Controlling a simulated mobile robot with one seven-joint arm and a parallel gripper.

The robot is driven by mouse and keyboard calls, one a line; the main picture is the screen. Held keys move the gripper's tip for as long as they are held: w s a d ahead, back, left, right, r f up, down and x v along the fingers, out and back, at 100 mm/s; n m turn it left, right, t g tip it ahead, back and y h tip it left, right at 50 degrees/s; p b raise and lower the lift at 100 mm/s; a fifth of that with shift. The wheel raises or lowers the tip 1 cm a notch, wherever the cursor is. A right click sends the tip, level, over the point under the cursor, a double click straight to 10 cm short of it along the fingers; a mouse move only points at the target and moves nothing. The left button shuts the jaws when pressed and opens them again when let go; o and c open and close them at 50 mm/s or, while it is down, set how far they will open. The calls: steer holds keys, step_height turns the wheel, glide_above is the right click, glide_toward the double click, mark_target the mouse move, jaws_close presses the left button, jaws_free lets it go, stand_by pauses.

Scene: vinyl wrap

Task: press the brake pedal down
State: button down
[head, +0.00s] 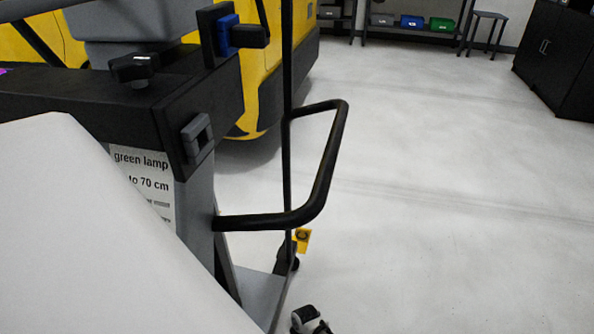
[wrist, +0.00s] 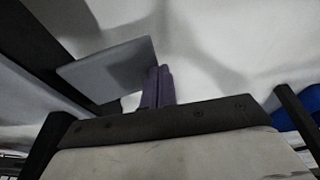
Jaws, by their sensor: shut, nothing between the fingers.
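A small yellow piece with a dark round mark (head: 303,236) shows low by the foot of the cart's post in the head view. It looks like the brake pedal or its marker; I cannot tell which, or whether it is pressed. A dark caster (head: 288,258) is just below it. My gripper (wrist: 158,72) shows in the wrist view with its two dark purple fingers together and empty. A flat grey plate (wrist: 105,70) lies left of the fingertips; whether they touch it is unclear. I cannot make out the fingers in the head view.
The cart has a black looped handle (head: 335,150) sticking out right, a black side beam, and a label (head: 150,185) reading "green lamp". A yellow vehicle (head: 262,60) stands behind. The pale floor (head: 450,200) to the right is clear. A small black-and-white part (head: 310,321) shows at the bottom.

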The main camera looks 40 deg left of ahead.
steer(key=p+v, duration=0.2)
steer(key=v, duration=1.1)
steer(key=shift+r, duration=0.4)
steer(key=shift+a, duration=0.1)
